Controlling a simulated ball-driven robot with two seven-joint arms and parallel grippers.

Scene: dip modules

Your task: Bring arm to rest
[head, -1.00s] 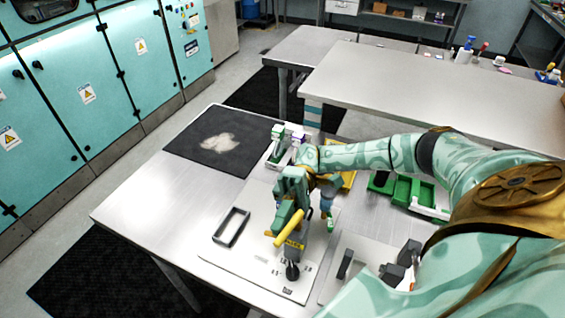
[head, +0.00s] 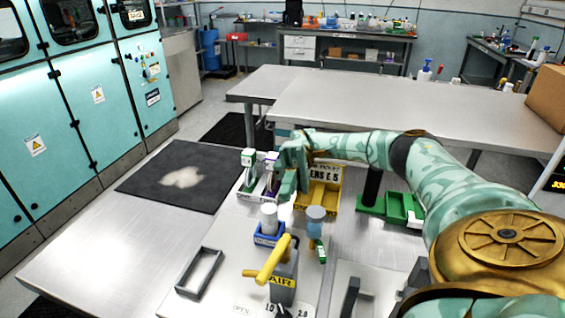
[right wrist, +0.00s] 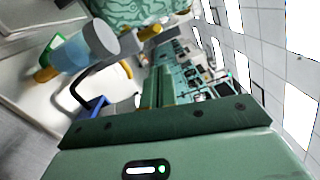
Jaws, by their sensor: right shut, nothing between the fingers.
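My right arm reaches in from the right in the head view. Its gripper (head: 284,192) hangs over the back part of the work table, behind the yellow-handled fixture (head: 283,276) and beside the yellow bin (head: 322,196). The gripper is shut with nothing held. In the right wrist view its green fingers (right wrist: 165,88) are together and point away from the camera, with a pale blue cylinder to their left (right wrist: 85,45). My left gripper does not show in either view.
A green tray (head: 398,208) lies right. The black mat (head: 150,185) holds only a pale patch.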

